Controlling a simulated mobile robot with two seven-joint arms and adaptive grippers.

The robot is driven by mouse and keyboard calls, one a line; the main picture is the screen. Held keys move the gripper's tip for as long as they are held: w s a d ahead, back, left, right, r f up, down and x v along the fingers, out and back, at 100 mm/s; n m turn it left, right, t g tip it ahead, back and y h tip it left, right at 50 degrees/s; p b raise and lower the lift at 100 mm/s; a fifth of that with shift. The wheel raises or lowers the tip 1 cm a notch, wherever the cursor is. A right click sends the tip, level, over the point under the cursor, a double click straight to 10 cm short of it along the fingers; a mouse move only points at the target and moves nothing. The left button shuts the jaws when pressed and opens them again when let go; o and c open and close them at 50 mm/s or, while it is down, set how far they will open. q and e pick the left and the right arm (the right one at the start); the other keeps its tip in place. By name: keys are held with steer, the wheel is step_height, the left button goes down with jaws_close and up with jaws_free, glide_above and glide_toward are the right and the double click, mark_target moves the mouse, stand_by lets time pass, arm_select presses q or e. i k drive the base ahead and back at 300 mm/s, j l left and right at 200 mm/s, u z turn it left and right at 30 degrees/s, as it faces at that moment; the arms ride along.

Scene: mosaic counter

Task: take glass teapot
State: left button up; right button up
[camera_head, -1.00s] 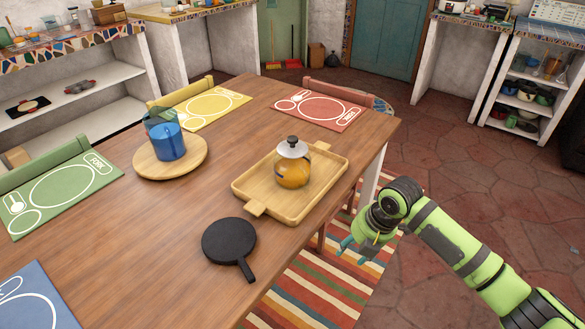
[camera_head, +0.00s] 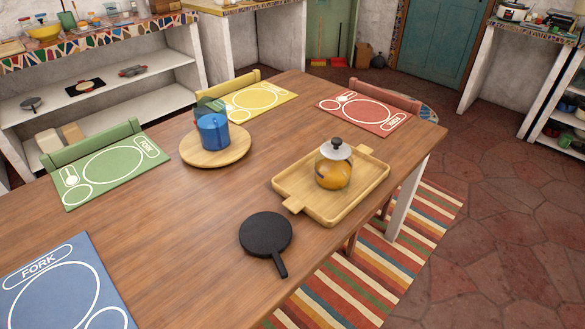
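The glass teapot (camera_head: 333,168) stands upright on a wooden tray (camera_head: 290,194) at the right part of the table. It has a white lid with a dark knob and holds orange liquid. No gripper touches it. Neither of my grippers shows in the head view.
The wooden table (camera_head: 190,235) also bears a black pan (camera_head: 265,234) in front of the tray, and a round board (camera_head: 232,155) with a blue pitcher (camera_head: 213,132). Placemats, including a blue one (camera_head: 60,285), lie along the edges. Open floor (camera_head: 490,220) lies to the right.

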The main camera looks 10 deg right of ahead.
mark_target(330, 174)
steer(key=i+l+u, duration=0.1)
steer(key=l+u, duration=0.65)
steer(key=u, duration=0.15)
steer(key=l+u, duration=0.85)
steer(key=k+j, duration=0.05)
